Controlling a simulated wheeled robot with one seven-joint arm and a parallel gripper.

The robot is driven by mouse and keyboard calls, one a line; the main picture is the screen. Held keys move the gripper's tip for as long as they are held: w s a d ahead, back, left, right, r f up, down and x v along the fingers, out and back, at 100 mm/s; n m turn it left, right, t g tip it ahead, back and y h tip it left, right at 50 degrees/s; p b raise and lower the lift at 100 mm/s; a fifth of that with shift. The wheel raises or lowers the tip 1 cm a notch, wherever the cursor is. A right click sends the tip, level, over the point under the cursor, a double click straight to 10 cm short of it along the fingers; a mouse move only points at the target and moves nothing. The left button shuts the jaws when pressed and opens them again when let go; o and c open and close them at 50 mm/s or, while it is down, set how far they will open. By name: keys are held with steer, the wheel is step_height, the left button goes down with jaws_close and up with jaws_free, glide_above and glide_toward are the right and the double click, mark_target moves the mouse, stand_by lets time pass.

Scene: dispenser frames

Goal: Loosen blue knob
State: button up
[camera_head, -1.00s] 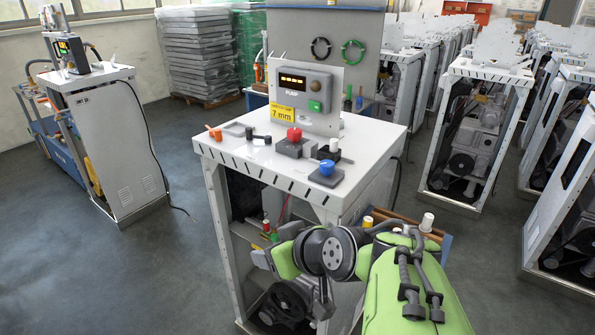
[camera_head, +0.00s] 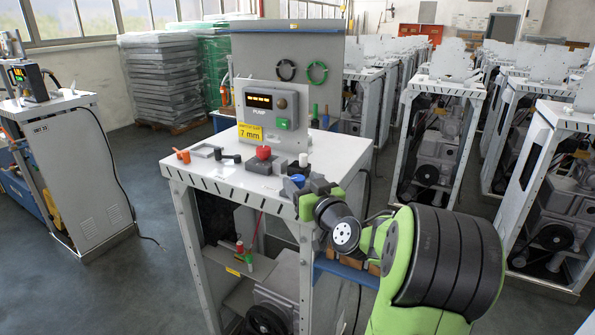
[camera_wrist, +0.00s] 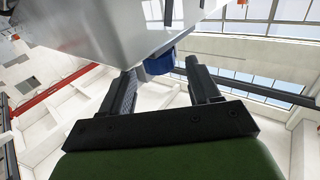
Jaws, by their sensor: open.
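The blue knob (camera_head: 297,179) is at the front right corner of the white cabinet top, partly hidden by my gripper (camera_head: 308,186). In the wrist view the blue knob (camera_wrist: 159,64) shows beyond the fingertips, roughly centred between them. My gripper (camera_wrist: 161,72) is open, with one dark finger to each side of the knob's line. The fingers look apart from the knob, with nothing held. How far the fingertips reach along the knob is hard to tell.
A red knob (camera_head: 263,152) on a dark block and a white-capped part (camera_head: 303,159) stand close by on the cabinet top (camera_head: 228,177). A pump control box (camera_head: 270,103) with a yellow 7 mm label (camera_head: 249,132) stands behind.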

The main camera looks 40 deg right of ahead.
mark_target(301, 181)
steer(key=x, duration=0.3)
steer(key=shift+w, duration=0.1)
steer(key=shift+c, duration=0.4)
steer(key=c, duration=0.9)
steer(key=shift+o, duration=0.2)
steer(key=shift+f, duration=0.1)
